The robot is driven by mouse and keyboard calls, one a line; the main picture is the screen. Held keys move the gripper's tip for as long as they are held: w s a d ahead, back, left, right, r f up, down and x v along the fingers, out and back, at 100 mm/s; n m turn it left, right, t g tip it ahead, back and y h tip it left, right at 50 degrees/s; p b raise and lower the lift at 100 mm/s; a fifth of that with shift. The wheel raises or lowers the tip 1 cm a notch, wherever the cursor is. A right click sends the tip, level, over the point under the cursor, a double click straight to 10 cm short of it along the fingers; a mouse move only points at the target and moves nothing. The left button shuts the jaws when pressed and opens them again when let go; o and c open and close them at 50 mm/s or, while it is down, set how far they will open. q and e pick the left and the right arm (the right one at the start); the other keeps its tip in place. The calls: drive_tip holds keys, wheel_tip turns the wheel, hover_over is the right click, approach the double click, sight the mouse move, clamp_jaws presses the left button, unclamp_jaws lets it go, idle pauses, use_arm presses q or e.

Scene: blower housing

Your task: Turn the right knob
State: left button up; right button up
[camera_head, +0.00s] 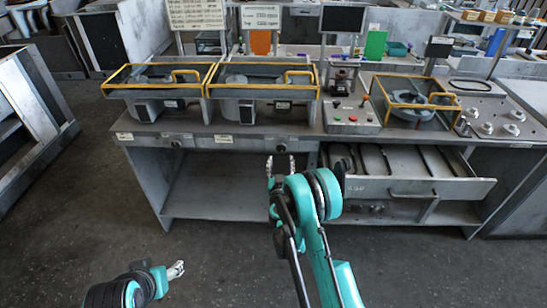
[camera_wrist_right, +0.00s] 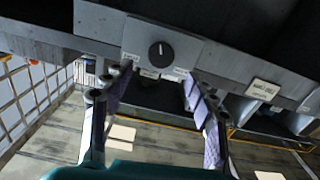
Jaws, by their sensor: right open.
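The right knob (camera_head: 281,147) is a small dark knob on the workbench's front panel, just beyond my right gripper (camera_head: 280,164). In the right wrist view the knob (camera_wrist_right: 161,55) is black and round with a white pointer line, on a grey plate. My right gripper (camera_wrist_right: 159,78) is open there, its two fingers apart and empty, with the tips just below the knob; they do not appear to grip it. A second, left knob (camera_head: 176,143) sits farther left on the panel. My left gripper (camera_head: 176,270) is low at the left, away from the bench; its opening is unclear.
An open drawer (camera_head: 413,189) with long tools sticks out right of the right gripper. Yellow-framed units (camera_head: 262,78) stand on the bench top. A shelf cabinet (camera_head: 35,105) stands at the far left. The floor (camera_head: 90,215) before the bench is clear.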

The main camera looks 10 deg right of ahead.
sight(281, 149)
drive_tip(key=b+x, duration=0.1)
drive_tip(key=x, duration=0.2)
drive_tip(key=b+x, duration=0.1)
drive_tip(key=x, duration=0.3)
drive_tip(key=shift+f, duration=0.25)
drive_tip(key=shift+w+r, duration=0.1)
drive_tip(key=shift+w, duration=0.35)
drive_tip(key=c, duration=1.2)
